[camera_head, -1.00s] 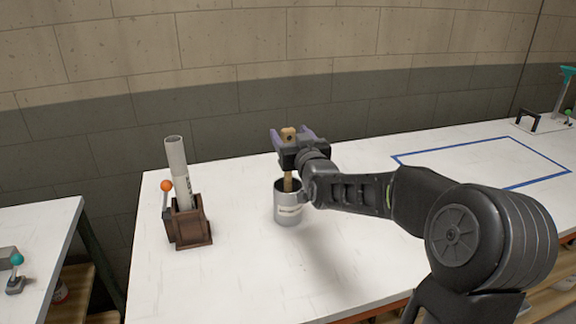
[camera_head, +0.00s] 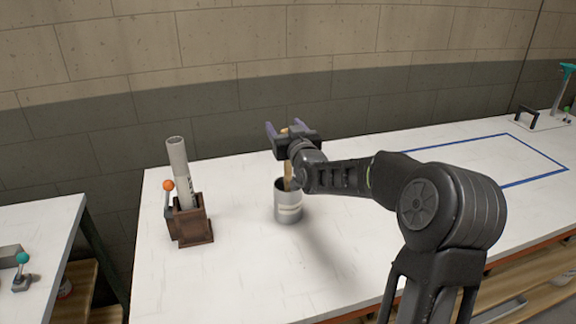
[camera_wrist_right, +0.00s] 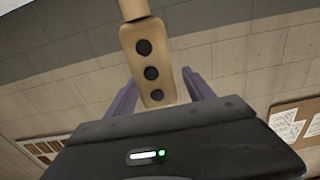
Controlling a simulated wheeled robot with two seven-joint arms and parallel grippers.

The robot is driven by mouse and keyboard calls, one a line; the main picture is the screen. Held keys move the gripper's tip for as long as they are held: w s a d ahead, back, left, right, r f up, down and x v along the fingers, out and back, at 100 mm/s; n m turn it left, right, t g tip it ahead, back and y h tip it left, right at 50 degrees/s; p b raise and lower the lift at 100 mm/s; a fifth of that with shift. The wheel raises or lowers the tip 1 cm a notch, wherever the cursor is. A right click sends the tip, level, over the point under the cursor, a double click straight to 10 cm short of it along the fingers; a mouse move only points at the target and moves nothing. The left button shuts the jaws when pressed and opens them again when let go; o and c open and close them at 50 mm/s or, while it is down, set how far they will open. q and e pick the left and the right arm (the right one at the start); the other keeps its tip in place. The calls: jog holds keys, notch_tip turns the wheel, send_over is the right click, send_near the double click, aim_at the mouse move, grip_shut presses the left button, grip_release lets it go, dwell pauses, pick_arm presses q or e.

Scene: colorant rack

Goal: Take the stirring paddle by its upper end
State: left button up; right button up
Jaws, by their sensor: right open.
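The stirring paddle (camera_head: 288,178) is wooden and stands upright in a grey metal can (camera_head: 288,208) on the white table. Its flat upper end, with three dark holes, shows large in the right wrist view (camera_wrist_right: 150,62). My right gripper (camera_head: 284,127) is at the paddle's upper end, with its purple fingers open. In the right wrist view the paddle's end lies between the two fingers (camera_wrist_right: 160,92), with a visible gap on each side. In the head view the gripper body hides part of the paddle. My left gripper is not in view.
A brown wooden holder (camera_head: 192,228) with a grey tube (camera_head: 180,170) and an orange-knobbed lever (camera_head: 168,187) stands left of the can. A blue taped outline (camera_head: 508,134) marks the table at right. The wall is close behind. The table front is clear.

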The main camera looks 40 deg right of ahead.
jog(key=shift+c, duration=0.3)
grip_shut()
dwell(0.4)
